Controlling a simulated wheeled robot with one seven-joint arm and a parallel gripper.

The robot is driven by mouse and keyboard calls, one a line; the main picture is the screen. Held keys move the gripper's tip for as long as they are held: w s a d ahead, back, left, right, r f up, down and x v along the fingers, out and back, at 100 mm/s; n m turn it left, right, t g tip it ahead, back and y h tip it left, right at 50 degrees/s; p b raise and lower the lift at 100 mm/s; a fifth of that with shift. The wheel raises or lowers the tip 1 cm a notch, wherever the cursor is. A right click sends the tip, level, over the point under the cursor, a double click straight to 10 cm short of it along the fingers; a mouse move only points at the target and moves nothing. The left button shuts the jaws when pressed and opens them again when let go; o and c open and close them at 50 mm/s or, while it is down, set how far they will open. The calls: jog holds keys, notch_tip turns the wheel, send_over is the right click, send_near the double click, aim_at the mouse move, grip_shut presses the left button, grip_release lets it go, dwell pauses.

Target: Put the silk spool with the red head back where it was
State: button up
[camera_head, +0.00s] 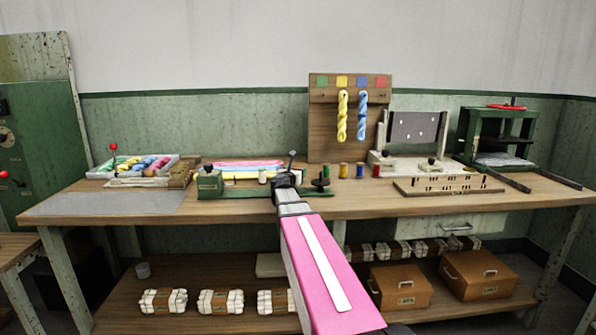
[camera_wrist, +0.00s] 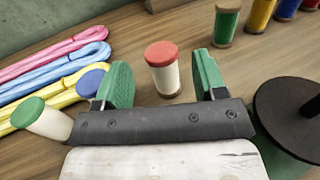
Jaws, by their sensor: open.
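The silk spool with the red head (camera_wrist: 164,72) stands upright on the wooden table in the wrist view, with a white body. My gripper (camera_wrist: 163,84) is open, with one green finger on each side of this spool and visible gaps between. In the head view my gripper (camera_head: 286,181) is over the table, and I cannot make out the red head there. A spool with a green head (camera_wrist: 45,120) is left of the gripper, and a blue-headed spool (camera_wrist: 91,82) is partly hidden behind the left finger.
Pink, blue and yellow skeins (camera_wrist: 50,65) lie at the left. A green spool (camera_wrist: 226,22) and other coloured spools stand at the upper right. A dark round disc (camera_wrist: 290,112) is close on the right. A wooden board with hanging skeins (camera_head: 322,125) stands behind.

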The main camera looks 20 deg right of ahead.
jog(key=v, duration=0.8)
jog(key=shift+d, duration=0.1)
jog(key=shift+s, duration=0.1)
